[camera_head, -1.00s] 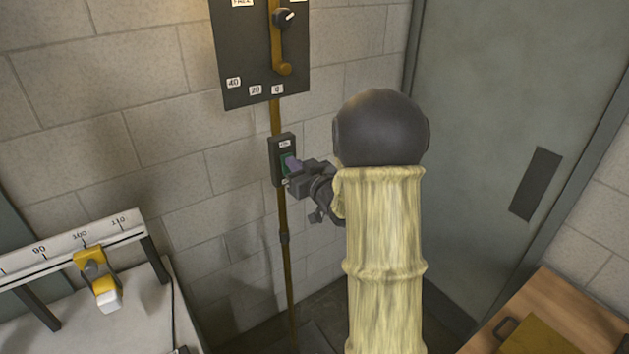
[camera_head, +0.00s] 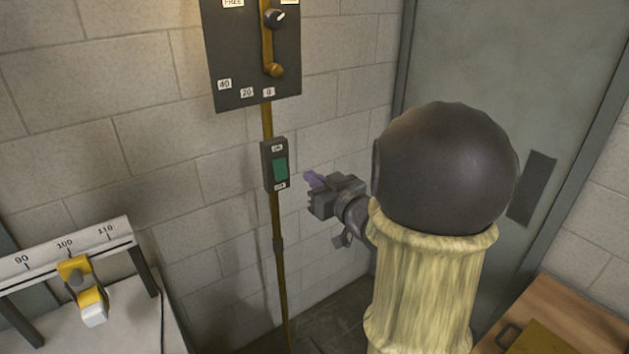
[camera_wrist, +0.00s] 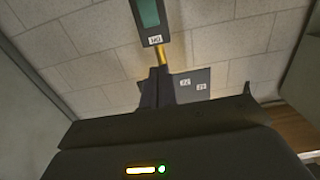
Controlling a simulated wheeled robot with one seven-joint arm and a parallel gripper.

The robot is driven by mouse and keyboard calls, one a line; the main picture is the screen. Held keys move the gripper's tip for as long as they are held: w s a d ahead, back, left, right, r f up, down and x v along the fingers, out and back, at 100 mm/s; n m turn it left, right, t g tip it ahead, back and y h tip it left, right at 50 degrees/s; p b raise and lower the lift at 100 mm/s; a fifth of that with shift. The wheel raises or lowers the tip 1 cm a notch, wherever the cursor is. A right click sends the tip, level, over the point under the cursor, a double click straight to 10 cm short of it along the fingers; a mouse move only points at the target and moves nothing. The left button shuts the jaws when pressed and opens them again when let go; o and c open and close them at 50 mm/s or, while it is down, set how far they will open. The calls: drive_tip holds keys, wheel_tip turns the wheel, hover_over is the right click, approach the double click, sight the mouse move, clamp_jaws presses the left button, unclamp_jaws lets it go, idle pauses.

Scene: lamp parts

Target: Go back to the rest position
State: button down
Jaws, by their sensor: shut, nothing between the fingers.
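My gripper (camera_head: 316,182) is in the middle of the head view, shut and empty, its purple-tipped fingers pointing left toward the wall. It is a little right of the switch box (camera_head: 275,165), with a clear gap between them. The switch box is dark with a green rocker (camera_head: 281,169) and small labels above and below it. In the wrist view the switch box also shows at the top (camera_wrist: 151,20), ahead of the shut fingers (camera_wrist: 160,85).
A bench with a ruler scale (camera_head: 60,256) and yellow slider (camera_head: 80,285) is at lower left. A grey door (camera_head: 480,60) and wooden surface (camera_head: 555,310) are at right.

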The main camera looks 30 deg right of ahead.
drive_tip(key=shift+f, duration=0.1)
drive_tip(key=s+a+f+m+g+h, duration=0.1)
drive_tip(key=s+a+f+g+h, duration=0.1)
drive_tip(key=f+g, duration=0.25)
drive_tip(key=s+a+f+m+g+h, duration=0.1)
drive_tip(key=s+a+f+g+h, duration=0.15)
drive_tip(key=f, duration=0.35)
drive_tip(key=s+a+f+g+y, duration=0.1)
drive_tip(key=s+a+f+g, duration=0.2)
drive_tip(key=s, duration=0.3)
drive_tip(key=s+a+f+g, duration=0.4)
drive_tip(key=s+a+g, duration=0.1)
drive_tip(key=s, duration=0.1)
drive_tip(key=shift+s+f+y, duration=0.2)
drive_tip(key=shift+s+y, duration=0.15)
drive_tip(key=shift+a, duration=0.1)
drive_tip(key=shift+w, duration=0.2)
